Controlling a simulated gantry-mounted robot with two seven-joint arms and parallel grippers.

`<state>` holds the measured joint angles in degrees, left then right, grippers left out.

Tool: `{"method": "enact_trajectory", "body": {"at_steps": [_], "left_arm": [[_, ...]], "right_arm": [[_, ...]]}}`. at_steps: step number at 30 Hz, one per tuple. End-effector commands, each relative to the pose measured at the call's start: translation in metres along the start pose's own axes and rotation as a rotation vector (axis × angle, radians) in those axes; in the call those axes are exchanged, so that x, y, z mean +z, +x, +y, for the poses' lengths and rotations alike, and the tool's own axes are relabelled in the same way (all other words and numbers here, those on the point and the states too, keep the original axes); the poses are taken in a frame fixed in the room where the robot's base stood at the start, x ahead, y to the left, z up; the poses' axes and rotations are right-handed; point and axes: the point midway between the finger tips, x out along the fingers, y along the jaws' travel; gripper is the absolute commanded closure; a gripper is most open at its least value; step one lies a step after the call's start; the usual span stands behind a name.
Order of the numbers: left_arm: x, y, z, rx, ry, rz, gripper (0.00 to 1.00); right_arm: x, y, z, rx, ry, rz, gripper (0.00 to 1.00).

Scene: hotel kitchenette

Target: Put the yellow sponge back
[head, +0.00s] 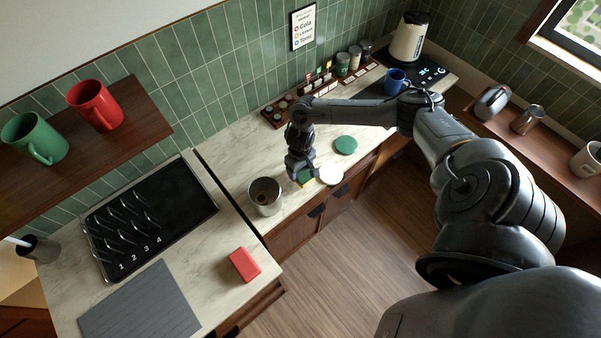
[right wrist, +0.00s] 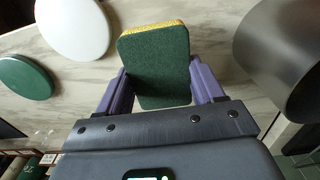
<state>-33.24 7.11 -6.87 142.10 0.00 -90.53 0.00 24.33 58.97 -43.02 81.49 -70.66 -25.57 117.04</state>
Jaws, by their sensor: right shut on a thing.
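The yellow sponge (head: 307,180) has a dark green scouring face. My right gripper (head: 301,172) is shut on it, above the marble counter near its front edge. In the right wrist view the sponge (right wrist: 155,65) stands between the two purple fingers, green face toward the camera and a yellow edge at the top. I cannot tell whether it touches the counter. My left gripper is not in view.
A metal canister (head: 265,197) stands left of the gripper. A white disc (head: 331,175) and a green disc (head: 346,145) lie to its right. A red block (head: 244,264) lies on the near counter (head: 217,285), beside a black numbered rack (head: 185,205). A blue mug (head: 395,82) stands farther back.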

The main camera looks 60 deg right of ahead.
Motion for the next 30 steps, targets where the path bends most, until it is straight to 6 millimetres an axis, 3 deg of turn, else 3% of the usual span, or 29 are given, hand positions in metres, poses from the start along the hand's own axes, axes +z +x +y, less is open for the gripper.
{"method": "enact_trajectory", "body": {"at_steps": [6,19,20,21,24,30], "left_arm": [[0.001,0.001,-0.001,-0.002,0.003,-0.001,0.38],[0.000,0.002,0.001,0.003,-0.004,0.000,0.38],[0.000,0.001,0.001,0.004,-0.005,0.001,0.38],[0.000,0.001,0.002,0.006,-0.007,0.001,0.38],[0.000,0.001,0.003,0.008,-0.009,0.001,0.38],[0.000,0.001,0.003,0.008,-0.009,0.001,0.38]], "right_arm": [[0.000,0.025,0.000,0.000,0.000,-0.001,0.66],[0.001,0.030,0.000,-0.001,0.000,-0.001,0.66],[0.000,0.029,0.000,-0.001,-0.001,0.000,0.30],[0.000,0.029,0.000,-0.001,-0.001,0.000,0.24],[0.000,0.029,0.000,-0.001,-0.001,0.000,0.08],[0.000,0.029,0.000,0.000,-0.001,0.000,0.07]]}}
